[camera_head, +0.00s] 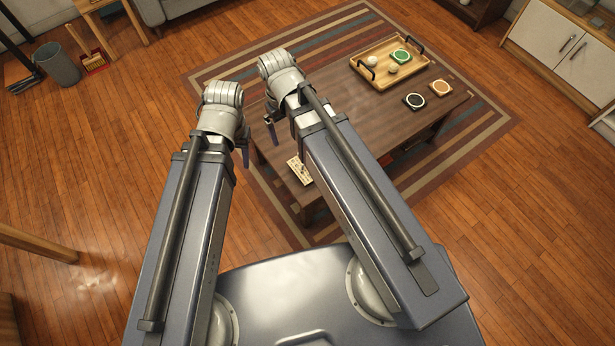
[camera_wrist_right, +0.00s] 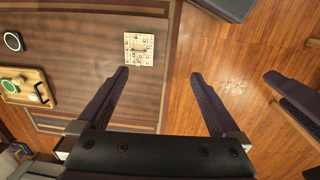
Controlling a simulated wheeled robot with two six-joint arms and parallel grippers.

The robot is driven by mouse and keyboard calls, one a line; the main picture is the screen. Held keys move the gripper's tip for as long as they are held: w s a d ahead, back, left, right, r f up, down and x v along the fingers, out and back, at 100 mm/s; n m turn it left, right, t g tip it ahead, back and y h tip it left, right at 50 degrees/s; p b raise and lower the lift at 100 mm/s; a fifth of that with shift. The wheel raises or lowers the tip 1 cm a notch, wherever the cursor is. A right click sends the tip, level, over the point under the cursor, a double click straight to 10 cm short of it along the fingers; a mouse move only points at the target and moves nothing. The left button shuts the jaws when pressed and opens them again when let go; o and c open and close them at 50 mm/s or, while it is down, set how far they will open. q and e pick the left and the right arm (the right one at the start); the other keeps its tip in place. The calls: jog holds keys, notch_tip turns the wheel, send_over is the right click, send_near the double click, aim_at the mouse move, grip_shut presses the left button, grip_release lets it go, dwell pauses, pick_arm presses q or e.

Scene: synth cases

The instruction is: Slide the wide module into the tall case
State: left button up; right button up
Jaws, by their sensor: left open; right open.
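I cannot make out a tall case or a wide module in either view. A small beige board with a pattern of dark marks (camera_head: 299,170) lies flat on the near left part of the dark wooden table (camera_head: 335,125); the board also shows in the right wrist view (camera_wrist_right: 139,49). My right gripper (camera_wrist_right: 159,76) is open and empty above the table's edge, apart from the board. My left gripper (camera_head: 245,157) is open beside the table's left side, largely hidden by its wrist; its dark fingers show at the right of the wrist view (camera_wrist_right: 297,95).
A wooden tray (camera_head: 381,83) with dark handles holds a green round item (camera_head: 401,56) and pale pieces. Beside it lie a black-and-white item (camera_head: 414,101) and an orange round item (camera_head: 440,87). The table's middle is clear. A striped rug (camera_head: 213,76) lies beneath.

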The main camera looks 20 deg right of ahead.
jog(key=shift+y, duration=0.4)
jog(key=w+d+f+b, duration=0.2)
jog(key=w+f+b, duration=0.1)
jog(key=f+b, duration=0.5)
jog(key=w+d+f+b, duration=0.2)
jog(key=d+f+b, duration=0.1)
jog(key=f+b, duration=0.5)
jog(key=w+d+f+b, duration=0.2)
jog(key=w+f+b, duration=0.1)
jog(key=f+b, duration=0.5)
jog(key=shift+w+d+f, duration=0.15)
jog(key=shift+f, duration=0.65)
jog(key=shift+w+d+f, duration=0.15)
jog(key=shift+f, duration=0.65)
jog(key=shift+w+d+f+b, duration=0.2)
jog(key=shift+d+f+b, duration=0.15)
jog(key=shift+b, duration=0.2)
jog(key=shift+a+f+b, duration=0.1)
jog(key=shift+f+b, duration=1.2)
jog(key=shift+f, duration=0.05)
jog(key=shift+f, duration=0.1)
jog(key=f+b, duration=0.5)
jog(key=shift+a, duration=0.25)
jog(key=shift+c, duration=0.4)
grip_shut()
